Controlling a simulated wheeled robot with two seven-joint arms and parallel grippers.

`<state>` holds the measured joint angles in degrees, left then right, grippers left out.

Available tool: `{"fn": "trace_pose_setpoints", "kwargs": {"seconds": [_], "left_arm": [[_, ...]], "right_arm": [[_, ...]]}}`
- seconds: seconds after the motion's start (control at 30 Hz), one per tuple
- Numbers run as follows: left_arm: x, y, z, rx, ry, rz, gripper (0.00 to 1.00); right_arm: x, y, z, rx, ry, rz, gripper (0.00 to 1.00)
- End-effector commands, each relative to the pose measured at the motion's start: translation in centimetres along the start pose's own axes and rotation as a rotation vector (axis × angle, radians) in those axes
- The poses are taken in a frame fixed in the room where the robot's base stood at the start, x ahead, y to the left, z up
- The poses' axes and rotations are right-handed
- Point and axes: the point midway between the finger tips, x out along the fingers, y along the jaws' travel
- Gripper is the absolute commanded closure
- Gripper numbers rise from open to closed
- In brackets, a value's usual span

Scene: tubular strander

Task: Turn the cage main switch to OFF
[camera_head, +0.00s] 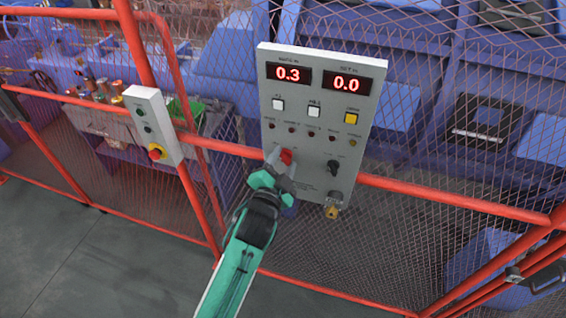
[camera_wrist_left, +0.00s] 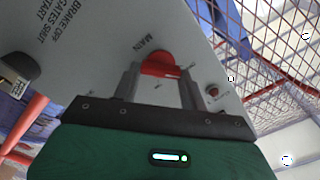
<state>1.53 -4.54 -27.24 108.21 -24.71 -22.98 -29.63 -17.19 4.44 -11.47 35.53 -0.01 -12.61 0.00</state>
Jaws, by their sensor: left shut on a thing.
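The control panel (camera_head: 316,125) is a light grey box on the red fence, with two red displays reading 0.3 and 0.0. The main switch is a red knob (camera_head: 286,157) at the panel's lower left. It also shows in the left wrist view as a red knob (camera_wrist_left: 160,64) beside the label MAIN. My left gripper (camera_head: 276,164) is at the panel with its fingers shut on the red knob, one on each side in the left wrist view (camera_wrist_left: 160,88). The fingers hide part of the knob, and I cannot read its position marks. My right gripper is not in view.
A black selector (camera_head: 333,167) sits right of the red knob, and a brass key or lock (camera_head: 332,211) hangs below it. A smaller grey box (camera_head: 153,125) with a red button is on the fence at left. The red rail (camera_head: 440,198) and mesh run behind. The floor (camera_head: 80,250) at front left is clear.

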Motion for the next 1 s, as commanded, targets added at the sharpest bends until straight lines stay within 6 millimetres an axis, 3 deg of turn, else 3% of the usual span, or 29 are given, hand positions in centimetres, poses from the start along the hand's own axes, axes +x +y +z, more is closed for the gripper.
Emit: {"fn": "trace_pose_setpoints", "kwargs": {"seconds": [0.73, 0.77, 0.87, 1.0], "left_arm": [[-0.02, 0.10, 0.11, -0.091, -0.002, 0.003, 0.80], [-0.02, 0.10, 0.11, -0.091, -0.002, 0.003, 0.55], [-0.02, 0.07, 0.09, -0.090, -0.002, 0.002, 0.35], [-0.01, 0.03, 0.06, -0.089, -0.001, 0.002, 0.35]], "right_arm": [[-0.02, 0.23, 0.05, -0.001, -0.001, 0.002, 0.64], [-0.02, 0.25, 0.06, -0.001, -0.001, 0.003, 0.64], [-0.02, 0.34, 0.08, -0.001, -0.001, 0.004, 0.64], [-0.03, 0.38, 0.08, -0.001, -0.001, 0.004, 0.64]]}}
